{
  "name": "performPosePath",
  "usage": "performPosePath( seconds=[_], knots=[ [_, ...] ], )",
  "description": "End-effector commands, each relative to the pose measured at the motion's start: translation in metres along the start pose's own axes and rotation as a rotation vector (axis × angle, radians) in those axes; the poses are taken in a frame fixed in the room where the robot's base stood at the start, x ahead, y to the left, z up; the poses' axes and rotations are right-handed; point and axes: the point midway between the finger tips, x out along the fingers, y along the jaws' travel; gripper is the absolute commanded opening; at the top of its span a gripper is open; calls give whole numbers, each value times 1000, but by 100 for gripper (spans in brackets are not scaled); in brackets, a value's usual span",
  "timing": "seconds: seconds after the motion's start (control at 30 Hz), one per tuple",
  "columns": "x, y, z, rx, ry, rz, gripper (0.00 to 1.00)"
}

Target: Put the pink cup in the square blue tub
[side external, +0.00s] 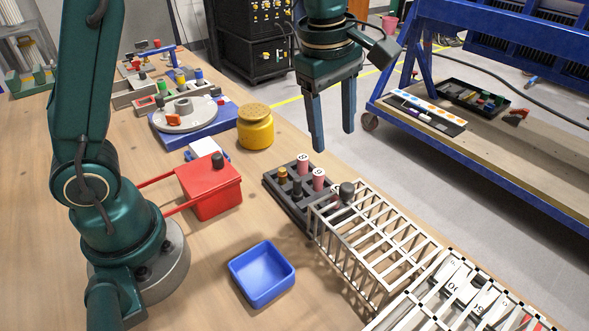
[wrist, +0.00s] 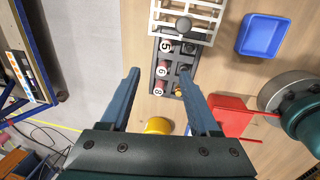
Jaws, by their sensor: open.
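The square blue tub (side external: 270,292) sits on the wooden table, empty; it also shows at the upper right of the wrist view (wrist: 244,35). No plain pink cup is clear to me. Pink cylinders with numbered white tops stand in a black rack (side external: 271,183): one (side external: 303,163) at its far end, another (side external: 318,179) nearer. The wrist view shows three, marked 8 (wrist: 159,88), 6 (wrist: 162,71) and 5 (wrist: 165,46).
A red box (side external: 212,192) and a yellow jar (side external: 255,130) stand nearby. Table around the tub is clear.

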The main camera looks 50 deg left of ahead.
Motion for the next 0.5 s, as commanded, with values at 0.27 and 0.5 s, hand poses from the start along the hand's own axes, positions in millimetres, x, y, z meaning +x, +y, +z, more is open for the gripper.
performPosePath(
  seconds=[0.27, 0.5],
  knots=[
    [58, 4, 12, 2, 14, -135, 62],
    [79, -3, 13, 10, 17, -163, 62]
  ],
)
